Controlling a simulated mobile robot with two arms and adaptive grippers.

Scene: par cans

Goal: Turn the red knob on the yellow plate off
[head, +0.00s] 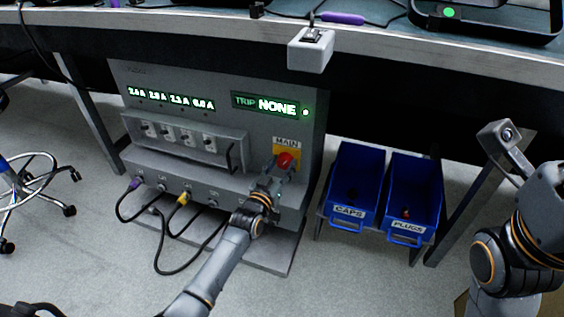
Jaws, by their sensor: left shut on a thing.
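The red knob (285,160) sits on the yellow plate (287,148) under the label MAIN, at the right of the grey power box (222,80). My left gripper (279,171) reaches up to the knob from below, with its fingers at the knob, and is shut on it. The fingers hide the lower part of the knob and plate, so the knob's exact turn position cannot be told. My right arm shows at the right edge, but its gripper fingers are not in view.
A black handle (232,158) and several switches (180,137) are left of the knob. Cables (160,240) hang from sockets below. Blue bins marked CAPS (354,180) and PLUGS (414,190) stand to the right. A white box (311,50) hangs at the table edge above.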

